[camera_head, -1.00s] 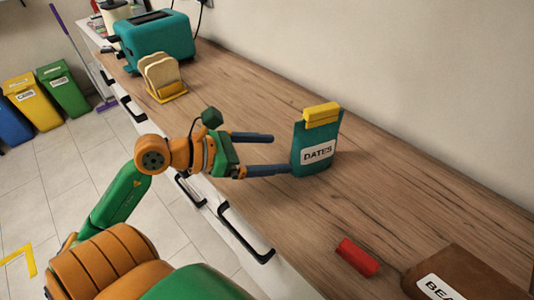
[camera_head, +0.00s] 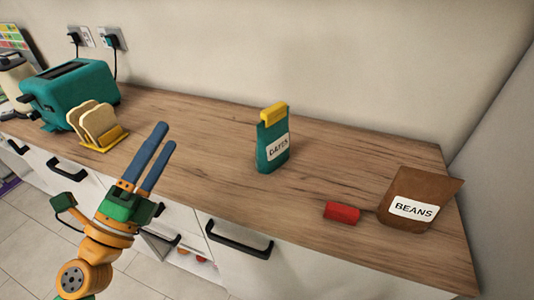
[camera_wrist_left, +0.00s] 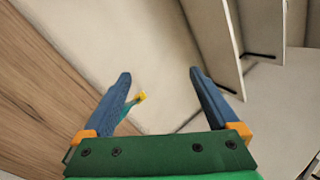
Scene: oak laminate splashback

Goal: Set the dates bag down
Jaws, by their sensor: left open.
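The dates bag (camera_head: 273,148) is teal with a white DATES label and a yellow clip (camera_head: 274,113) across its top. It stands upright on the wooden counter (camera_head: 215,140), apart from any gripper. My left gripper (camera_head: 165,133) is open and empty, to the left of the bag, its blue fingers pointing up and to the right. In the left wrist view the open fingers (camera_wrist_left: 158,77) have nothing between their tips. A small teal and yellow shape (camera_wrist_left: 141,97) there is partly behind one finger; I cannot tell surely that it is the bag. My right gripper is out of view.
A brown BEANS bag (camera_head: 397,190) stands at the right with a red clip (camera_head: 342,212) lying before it. Toast slices in a yellow rack (camera_head: 103,139) and a teal toaster (camera_head: 76,88) stand at the left. The counter around the dates bag is clear.

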